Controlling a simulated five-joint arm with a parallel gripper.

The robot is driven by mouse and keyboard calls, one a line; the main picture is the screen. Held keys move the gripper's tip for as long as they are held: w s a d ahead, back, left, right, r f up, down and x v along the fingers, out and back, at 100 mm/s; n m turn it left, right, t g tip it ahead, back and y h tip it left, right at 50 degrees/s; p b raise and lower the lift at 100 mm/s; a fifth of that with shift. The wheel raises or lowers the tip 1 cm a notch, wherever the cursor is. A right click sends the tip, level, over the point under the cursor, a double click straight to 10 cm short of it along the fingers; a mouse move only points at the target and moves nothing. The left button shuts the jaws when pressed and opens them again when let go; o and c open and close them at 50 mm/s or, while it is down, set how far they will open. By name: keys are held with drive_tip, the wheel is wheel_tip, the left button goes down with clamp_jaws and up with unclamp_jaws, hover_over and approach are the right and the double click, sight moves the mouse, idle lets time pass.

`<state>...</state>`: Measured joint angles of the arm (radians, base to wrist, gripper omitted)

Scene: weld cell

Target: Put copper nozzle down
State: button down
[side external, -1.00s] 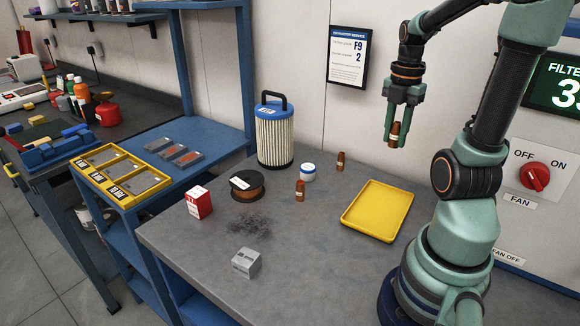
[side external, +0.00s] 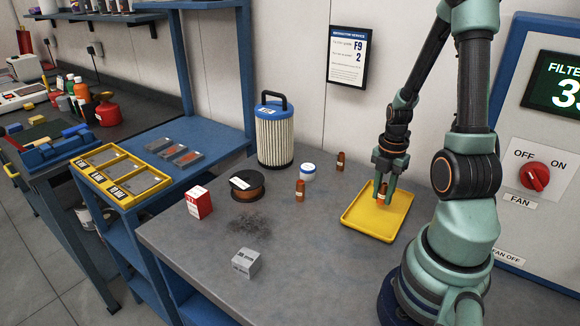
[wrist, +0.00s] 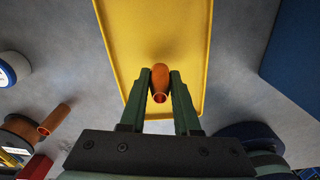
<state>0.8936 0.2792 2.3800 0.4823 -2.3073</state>
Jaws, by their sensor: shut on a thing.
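My gripper (side external: 383,184) is shut on a copper nozzle (side external: 382,193), held upright over the yellow tray (side external: 362,219). In the wrist view the nozzle (wrist: 160,80) sits between the two green fingers (wrist: 160,90), with the tray (wrist: 135,30) behind it. I cannot tell whether the nozzle's lower end touches the tray floor. Two other copper nozzles stand on the bench, one in front (side external: 300,190) and one farther back (side external: 340,161). One of them also shows in the wrist view (wrist: 54,118).
Left of the tray are a white jar with a blue lid (side external: 308,172), a wire spool (side external: 247,186), a red-and-white box (side external: 198,202) and a grey block (side external: 246,263). A filter cartridge (side external: 275,135) stands at the back. The bench front is mostly clear.

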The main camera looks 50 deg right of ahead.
drive_tip(key=shift+f, duration=1.05)
drive_tip(key=shift+f, duration=0.1)
drive_tip(key=c, duration=0.6)
unclamp_jaws()
drive_tip(key=shift+c, duration=0.2)
